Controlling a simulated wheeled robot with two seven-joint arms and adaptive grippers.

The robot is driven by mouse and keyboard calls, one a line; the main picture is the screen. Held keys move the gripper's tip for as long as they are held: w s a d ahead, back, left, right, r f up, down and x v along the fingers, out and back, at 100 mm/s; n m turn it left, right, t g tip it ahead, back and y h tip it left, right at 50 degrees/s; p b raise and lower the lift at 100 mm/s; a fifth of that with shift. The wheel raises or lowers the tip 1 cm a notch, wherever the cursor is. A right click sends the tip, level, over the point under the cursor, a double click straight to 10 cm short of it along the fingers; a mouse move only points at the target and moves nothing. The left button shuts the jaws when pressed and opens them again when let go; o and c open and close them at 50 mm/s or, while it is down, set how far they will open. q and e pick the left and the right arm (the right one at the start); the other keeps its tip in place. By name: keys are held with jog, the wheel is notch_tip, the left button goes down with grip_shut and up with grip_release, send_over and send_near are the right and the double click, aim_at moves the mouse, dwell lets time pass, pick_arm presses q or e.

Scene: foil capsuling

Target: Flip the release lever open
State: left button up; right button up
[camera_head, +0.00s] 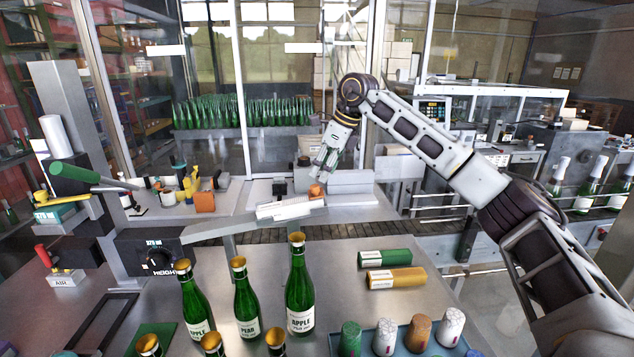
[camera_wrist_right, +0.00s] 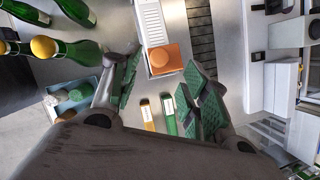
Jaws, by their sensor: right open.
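No label marks the release lever, so I cannot tell for certain which part it is. An orange block (camera_head: 316,190) sits at the end of a pale ribbed bar (camera_head: 286,208) above the bench; it also shows in the right wrist view (camera_wrist_right: 165,60), just ahead of my fingers. Other handles are a green-gripped lever (camera_head: 75,173) at left, a yellow handle (camera_head: 41,196) and a red lever (camera_head: 42,256) on the AIR box. My right gripper (camera_head: 322,168) is open and empty, close to the orange block; contact cannot be judged. My left gripper is out of view.
Green bottles with gold tops, one of them a tall bottle (camera_head: 300,290), stand in front. A green box (camera_head: 385,257) and a yellow box (camera_head: 396,278) lie at right, behind a blue tray (camera_head: 400,342) of foil capsules.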

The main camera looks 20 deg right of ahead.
aim_at(316, 185)
jog(key=shift+p+x, duration=0.6)
jog(key=shift+x, duration=2.3)
jog(key=shift+c, duration=0.4)
jog(key=c, duration=0.9)
